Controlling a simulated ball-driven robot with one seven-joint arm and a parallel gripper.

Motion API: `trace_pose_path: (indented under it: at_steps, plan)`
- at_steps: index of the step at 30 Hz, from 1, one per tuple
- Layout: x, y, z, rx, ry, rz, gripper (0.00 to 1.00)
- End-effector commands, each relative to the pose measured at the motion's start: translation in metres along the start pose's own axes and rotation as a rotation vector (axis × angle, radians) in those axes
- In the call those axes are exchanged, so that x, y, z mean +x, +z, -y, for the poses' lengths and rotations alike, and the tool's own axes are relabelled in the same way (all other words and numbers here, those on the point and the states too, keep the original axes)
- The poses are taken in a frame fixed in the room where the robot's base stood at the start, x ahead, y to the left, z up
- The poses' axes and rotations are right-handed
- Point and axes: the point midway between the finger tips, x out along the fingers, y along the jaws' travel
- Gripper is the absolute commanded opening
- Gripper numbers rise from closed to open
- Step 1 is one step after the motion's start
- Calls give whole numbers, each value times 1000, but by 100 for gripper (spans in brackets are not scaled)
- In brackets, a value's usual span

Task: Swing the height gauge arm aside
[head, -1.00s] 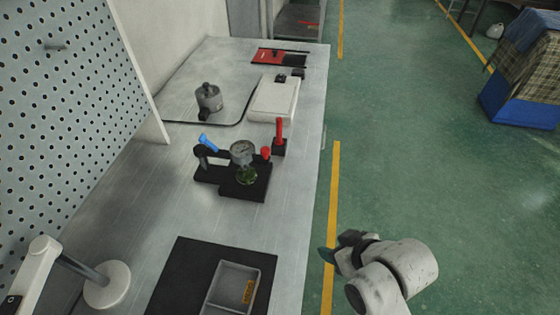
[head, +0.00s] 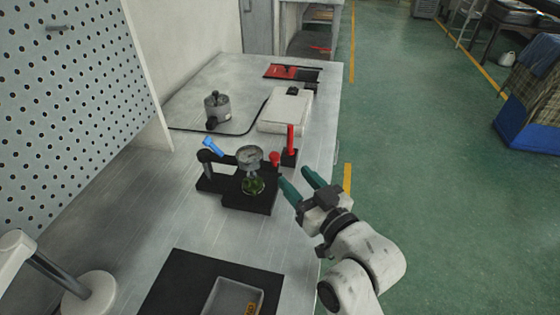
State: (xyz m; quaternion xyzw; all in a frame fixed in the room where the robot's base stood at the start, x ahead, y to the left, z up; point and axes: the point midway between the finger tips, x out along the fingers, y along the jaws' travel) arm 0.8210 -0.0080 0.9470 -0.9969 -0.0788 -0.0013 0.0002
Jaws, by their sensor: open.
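The height gauge (head: 249,156) has a round grey dial and sits on a black stand (head: 247,201) on the bench. A black arm (head: 224,158) carries the dial from a post at the left, which has a blue lever (head: 212,146). A small green piece (head: 253,185) lies under the dial. A red knob (head: 274,158) shows right of the dial. My gripper (head: 297,182) is open, with two green fingers pointing up and left. It is at the bench's right edge, just right of the stand, and looks empty. I cannot tell whether a finger touches the stand.
A red upright handle (head: 290,139) stands behind the stand. Beyond it are a white box (head: 285,112), a grey pot (head: 217,110) and a red plate (head: 283,72). A grey tray (head: 222,297) on a black mat (head: 180,283) lies in front. A perforated panel (head: 70,100) borders the left.

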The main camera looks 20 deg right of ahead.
Motion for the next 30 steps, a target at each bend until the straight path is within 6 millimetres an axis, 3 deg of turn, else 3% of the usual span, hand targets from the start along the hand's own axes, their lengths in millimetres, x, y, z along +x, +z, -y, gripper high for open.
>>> trace_pose_path:
  at_steps: [6,12,25,30]
  plan:
    - [42,-1,0,-1,0,1,50]
    - [66,0,0,0,0,2,50]
    - [75,1,0,0,1,3,50]
    - [75,1,0,0,1,3,34]
